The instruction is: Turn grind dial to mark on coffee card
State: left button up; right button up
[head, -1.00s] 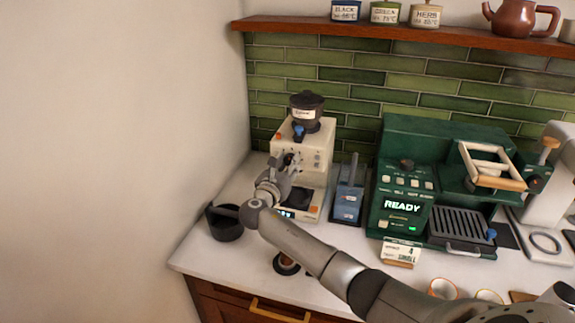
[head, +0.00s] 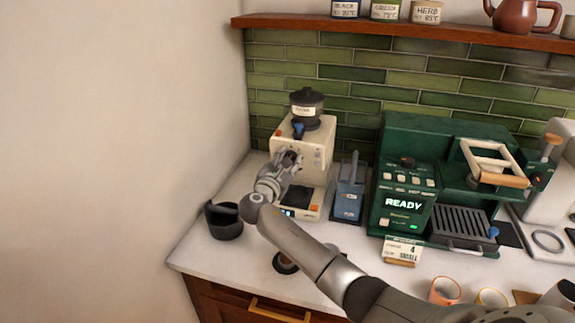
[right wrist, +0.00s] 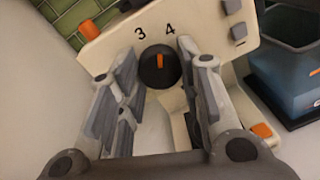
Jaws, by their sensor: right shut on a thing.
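The cream grinder (head: 318,150) stands at the left end of the counter. Its dark round grind dial (right wrist: 151,76) has an orange pointer, which points between the printed 3 and 4 in the right wrist view. My right gripper (head: 289,160) is at the grinder's front, with its fingers shut on the dial from both sides; it also shows in the right wrist view (right wrist: 160,80). The coffee card (head: 402,251) stands in front of the green machine and reads 4 and SMALL. My left gripper is not in view.
A black knock bin (head: 224,222) stands left of my right wrist. A blue container (head: 348,195) is right of the grinder, beside the green espresso machine (head: 405,170). Cups (head: 444,291) stand at the front right. The wall is close on the left.

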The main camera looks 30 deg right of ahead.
jog(key=shift+f+m+b, duration=0.1)
jog(key=shift+m+b, duration=0.55)
jog(key=shift+m, duration=0.95)
jog(key=o, duration=1)
jog(key=shift+o, duration=0.2)
jog(key=v, duration=1.2)
